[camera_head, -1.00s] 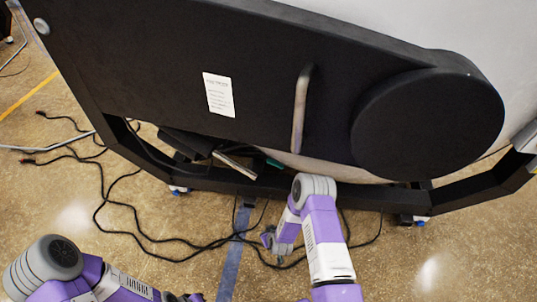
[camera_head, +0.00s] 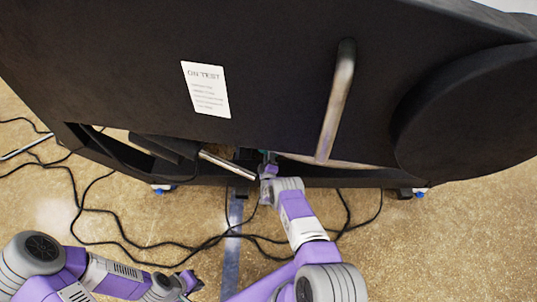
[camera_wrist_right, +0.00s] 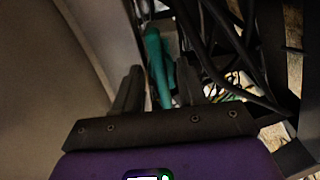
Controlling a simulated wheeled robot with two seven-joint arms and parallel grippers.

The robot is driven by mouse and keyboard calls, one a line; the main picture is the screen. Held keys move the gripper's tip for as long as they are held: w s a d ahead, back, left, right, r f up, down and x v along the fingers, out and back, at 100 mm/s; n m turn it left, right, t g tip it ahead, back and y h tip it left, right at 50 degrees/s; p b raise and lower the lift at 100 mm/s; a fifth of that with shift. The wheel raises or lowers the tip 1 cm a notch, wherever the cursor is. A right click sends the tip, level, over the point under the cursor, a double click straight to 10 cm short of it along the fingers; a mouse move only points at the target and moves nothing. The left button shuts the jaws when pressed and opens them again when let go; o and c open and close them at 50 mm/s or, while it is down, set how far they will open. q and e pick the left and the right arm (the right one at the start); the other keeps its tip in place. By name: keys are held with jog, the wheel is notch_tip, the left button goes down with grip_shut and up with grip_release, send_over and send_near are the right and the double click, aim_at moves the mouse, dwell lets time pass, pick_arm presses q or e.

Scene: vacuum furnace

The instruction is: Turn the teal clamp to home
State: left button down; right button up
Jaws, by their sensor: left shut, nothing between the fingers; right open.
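The teal clamp (camera_wrist_right: 157,64) shows in the right wrist view as a long bar running away from me. It lies between the two dark fingers of my right gripper (camera_wrist_right: 177,80), closer to the left finger. I cannot tell whether it touches a finger. In the head view only a small teal bit of the clamp (camera_head: 264,154) shows below the black furnace door, mostly hidden by my right gripper (camera_head: 268,164). My right gripper is open. My left gripper (camera_head: 190,283) is shut and empty, low over the floor at the bottom left.
The black door (camera_head: 270,80) has a paper sign (camera_head: 206,89) and a metal handle (camera_head: 337,102). A dark frame bar (camera_head: 340,177) runs below it. Black cables (camera_wrist_right: 215,45) hang right of the clamp. More cables (camera_head: 150,243) lie on the floor.

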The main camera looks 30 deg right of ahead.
jog(key=shift+b+x, duration=0.45)
jog(key=shift+x, duration=0.85)
jog(key=shift+a, duration=0.1)
grip_shut()
